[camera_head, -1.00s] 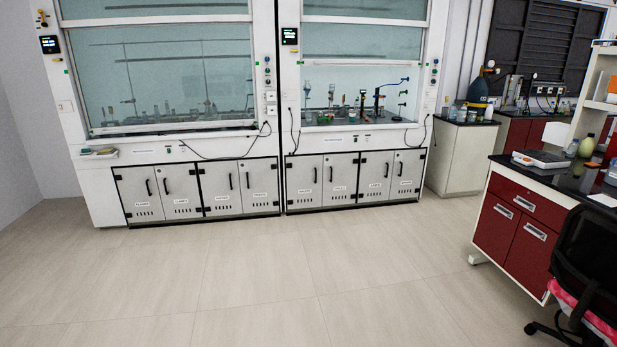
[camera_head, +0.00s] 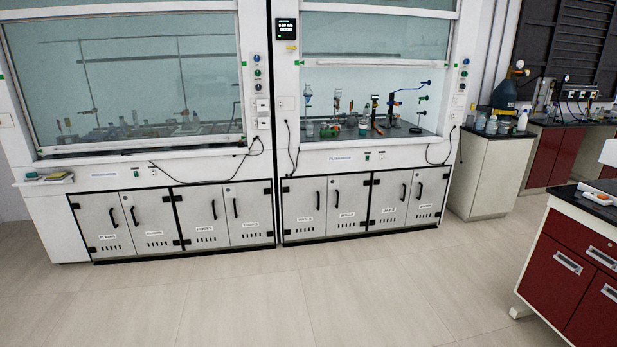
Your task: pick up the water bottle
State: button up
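My gripper is not in view. I cannot tell for sure which item is the water bottle. A small white bottle (camera_head: 522,118) stands at the right end of the row on the pale side cabinet. Several small jars (camera_head: 491,124) stand beside it, in front of a large dark rounded vessel (camera_head: 504,95). A small white and green container (camera_head: 363,126) stands among glassware inside the right fumehood (camera_head: 375,80), whose sash is raised. These things are too small to read any labels.
The left fumehood (camera_head: 120,75) has its sash lowered. Cabinets (camera_head: 170,222) line the front under both hoods. A red-drawer bench (camera_head: 575,262) juts in at the right. The pale tiled floor (camera_head: 270,305) ahead is clear.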

aim_at(310, 127)
jog(key=i, duration=3.6)
jog(key=i+z, duration=0.1)
jog(key=i, duration=0.65)
jog(key=i+j+z, duration=0.1)
jog(key=i, duration=0.65)
jog(key=j, duration=0.05)
